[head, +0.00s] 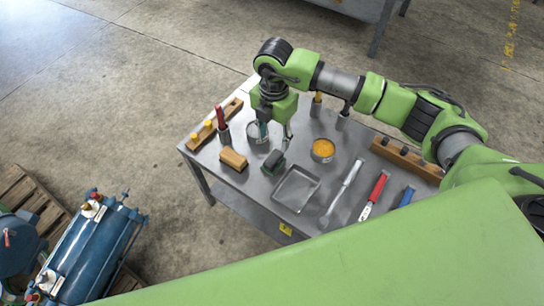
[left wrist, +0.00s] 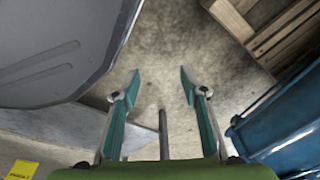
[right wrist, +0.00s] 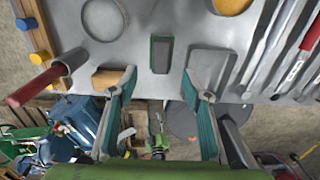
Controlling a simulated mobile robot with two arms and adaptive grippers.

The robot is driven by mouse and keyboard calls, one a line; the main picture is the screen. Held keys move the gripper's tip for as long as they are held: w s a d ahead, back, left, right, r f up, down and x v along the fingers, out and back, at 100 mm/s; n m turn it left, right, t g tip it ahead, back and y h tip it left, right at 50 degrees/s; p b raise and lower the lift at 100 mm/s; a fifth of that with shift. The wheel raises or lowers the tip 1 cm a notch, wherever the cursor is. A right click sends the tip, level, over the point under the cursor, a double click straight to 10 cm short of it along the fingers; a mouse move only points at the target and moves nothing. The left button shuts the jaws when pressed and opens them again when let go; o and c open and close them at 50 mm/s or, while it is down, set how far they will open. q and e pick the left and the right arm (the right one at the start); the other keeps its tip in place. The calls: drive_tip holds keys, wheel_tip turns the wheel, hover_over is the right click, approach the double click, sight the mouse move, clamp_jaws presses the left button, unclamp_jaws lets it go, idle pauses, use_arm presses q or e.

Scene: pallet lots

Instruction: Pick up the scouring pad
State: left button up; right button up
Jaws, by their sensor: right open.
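The scouring pad looks like a small dark grey and green block (head: 273,162) on the metal table (head: 229,190), between a wooden block and a shallow tray. In the right wrist view the pad (right wrist: 161,54) lies beyond the fingertips, in line with the gap between them. My right gripper (head: 276,132) is open and empty, pointing down above the table near the pad; its fingers also show in the right wrist view (right wrist: 160,82). My left gripper (left wrist: 160,83) is open and empty over the floor beside a grey surface; it does not show in the head view.
A wooden block (head: 233,159) lies left of the pad, a grey tray (head: 296,188) right of it. An orange-filled tin (head: 323,150) and a round container (head: 254,137) stand behind. Scrapers, including a red-handled one (head: 375,188), lie to the right. A blue tank (head: 95,250) stands on the floor.

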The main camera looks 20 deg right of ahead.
hover_over(274, 158)
drive_tip(key=f, duration=0.5)
drive_tip(key=shift+w, duration=0.35)
drive_tip(key=f+b, duration=0.1)
drive_tip(key=f, duration=0.4)
drive_tip(key=shift+s, duration=0.2)
use_arm(q)
drive_tip(key=w+r, duration=0.1)
drive_tip(key=r, duration=0.1)
drive_tip(key=w+r, duration=0.1)
drive_tip(key=shift+w+d+r, duration=0.15)
drive_tip(key=shift+w+r, duration=0.05)
drive_tip(key=shift+r, duration=0.15)
use_arm(e)
drive_tip(key=c, duration=1.2)
